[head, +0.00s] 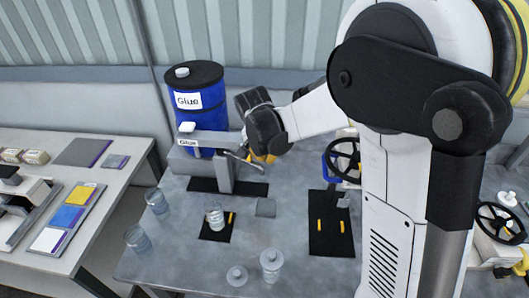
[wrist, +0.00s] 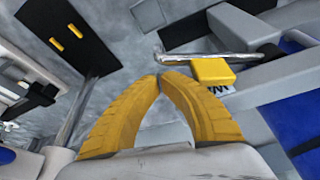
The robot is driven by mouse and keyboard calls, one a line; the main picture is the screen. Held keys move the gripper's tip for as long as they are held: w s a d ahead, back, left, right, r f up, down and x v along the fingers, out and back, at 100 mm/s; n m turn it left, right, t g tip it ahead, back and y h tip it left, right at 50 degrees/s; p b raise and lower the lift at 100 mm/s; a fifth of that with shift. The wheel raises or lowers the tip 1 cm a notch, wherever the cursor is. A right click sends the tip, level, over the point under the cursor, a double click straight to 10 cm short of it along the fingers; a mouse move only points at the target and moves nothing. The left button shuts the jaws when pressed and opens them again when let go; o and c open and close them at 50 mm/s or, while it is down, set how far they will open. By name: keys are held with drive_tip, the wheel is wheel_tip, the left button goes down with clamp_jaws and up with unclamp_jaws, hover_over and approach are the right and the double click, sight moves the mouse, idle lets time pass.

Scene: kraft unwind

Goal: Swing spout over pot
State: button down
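A grey glue stand (head: 218,170) stands in front of the blue glue drum (head: 205,115). A thin metal spout (head: 240,158) reaches from it toward the right. In the wrist view the spout is a shiny bent tube (wrist: 185,58) beside a yellow block (wrist: 212,70).
Several clear jars stand on the grey table, including one at the front (head: 271,266) and one at the left edge (head: 137,239). A black plate with yellow bars (head: 331,224) lies to the right, near a handwheel (head: 343,160). A side table (head: 70,205) stands at the left.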

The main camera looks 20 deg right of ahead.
drive_tip(key=shift+x, duration=1.05)
